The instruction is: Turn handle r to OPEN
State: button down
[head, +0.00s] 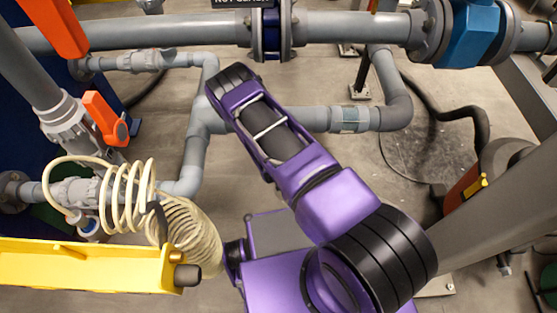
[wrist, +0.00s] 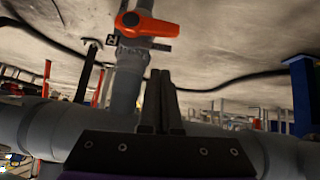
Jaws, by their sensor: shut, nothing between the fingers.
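An orange valve handle (wrist: 147,24) sits across a grey pipe near the top of the wrist view. In the head view an orange handle (head: 105,118) is on a grey valve at the left, and another orange handle (head: 55,25) is at the top left. In the head view my purple arm hides the gripper.
Grey pipes (head: 150,37) run across the top, with a blue valve body (head: 468,35) at right. A coiled cream hose (head: 130,190) hangs at left above a yellow beam (head: 85,265). A black hose (head: 440,115) and slanted grey beam (head: 500,190) are at right.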

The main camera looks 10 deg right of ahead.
notch_tip(320, 180, down, 6)
jog(key=w+b, duration=0.1)
jog(key=w, duration=0.1)
jog(key=shift+d, duration=0.45)
